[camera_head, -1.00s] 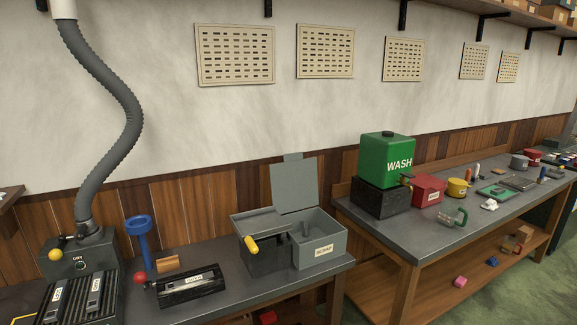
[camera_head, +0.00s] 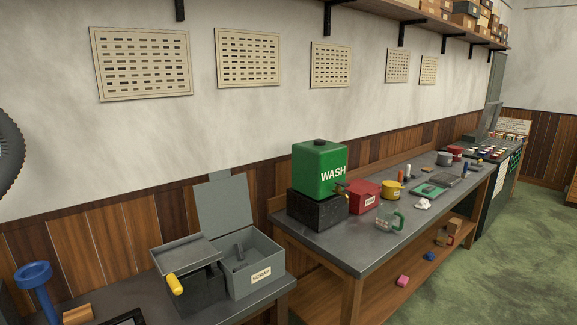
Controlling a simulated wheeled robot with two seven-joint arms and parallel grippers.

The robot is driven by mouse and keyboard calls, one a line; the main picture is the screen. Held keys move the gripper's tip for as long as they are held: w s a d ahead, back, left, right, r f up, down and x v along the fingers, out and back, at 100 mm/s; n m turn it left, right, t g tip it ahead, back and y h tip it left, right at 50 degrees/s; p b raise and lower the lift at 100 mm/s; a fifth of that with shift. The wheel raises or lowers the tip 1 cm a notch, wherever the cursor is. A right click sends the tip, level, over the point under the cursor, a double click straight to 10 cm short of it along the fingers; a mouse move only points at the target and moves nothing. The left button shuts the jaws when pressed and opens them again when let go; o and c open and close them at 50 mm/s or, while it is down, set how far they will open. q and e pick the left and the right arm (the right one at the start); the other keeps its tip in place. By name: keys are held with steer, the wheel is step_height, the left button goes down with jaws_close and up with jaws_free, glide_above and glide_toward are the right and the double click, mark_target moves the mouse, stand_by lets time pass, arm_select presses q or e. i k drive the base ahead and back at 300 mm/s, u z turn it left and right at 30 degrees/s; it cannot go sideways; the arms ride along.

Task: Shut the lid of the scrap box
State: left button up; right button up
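The scrap box (camera_head: 262,277) is a grey box with a "SCRAP" label on its front. It stands at the right end of the left bench, in the lower left of the head view. Its lid (camera_head: 224,203) stands open and upright at the back of the box. A grey bar-like piece (camera_head: 239,252) shows inside the box. A dark unit with a grey top (camera_head: 188,250) and a yellow handle (camera_head: 175,284) stands right beside the box on its left. Neither of my grippers is in view.
A second bench (camera_head: 333,249) runs away to the right, with a gap between the benches. It carries a green WASH tank (camera_head: 319,169), a red box (camera_head: 363,196), a yellow pot (camera_head: 392,190) and a glass mug (camera_head: 389,221). Green floor (camera_head: 450,285) is open at lower right.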

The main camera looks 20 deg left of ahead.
mark_target(222, 203)
steer(key=z, duration=0.2)
steer(key=i, duration=0.85)
steer(key=u, duration=0.85)
steer(key=i, duration=0.55)
steer(key=u, duration=0.65)
